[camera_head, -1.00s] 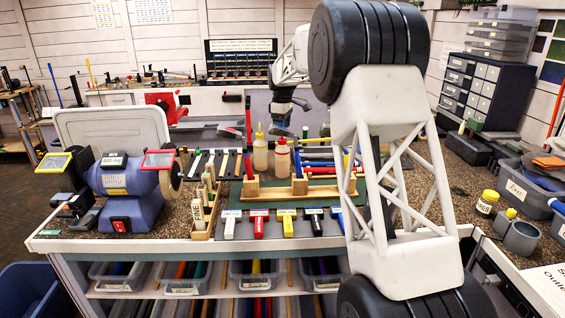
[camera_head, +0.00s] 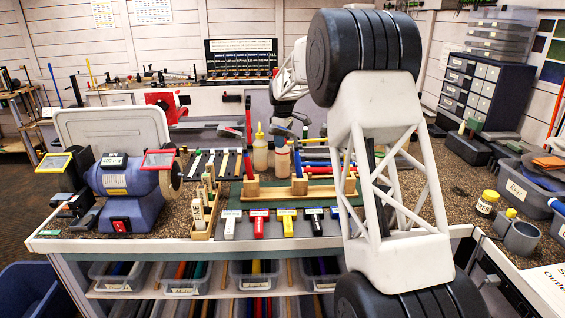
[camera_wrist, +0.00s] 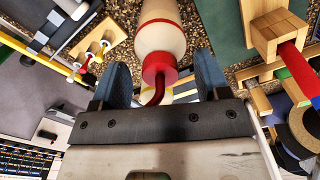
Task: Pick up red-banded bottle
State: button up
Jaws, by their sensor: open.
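The red-banded bottle (camera_head: 282,160) stands upright on the bench, a cream squeeze bottle with a red cap and nozzle. In the wrist view its body (camera_wrist: 160,32) with the red band and red cap lies ahead of my gripper (camera_wrist: 160,66). The two blue fingers are open, one on each side of the cap and nozzle, with gaps to both. In the head view my gripper (camera_head: 284,120) is just above the bottle, and its fingertips are partly hard to make out. A similar bottle with a yellow tip (camera_head: 260,153) stands close on the left.
A wooden rack (camera_head: 310,190) holding red and blue grips is right and in front of the bottle. Dark strips lie left of the bottles.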

jog(key=shift+f, duration=0.6)
grip_shut()
dwell(0.3)
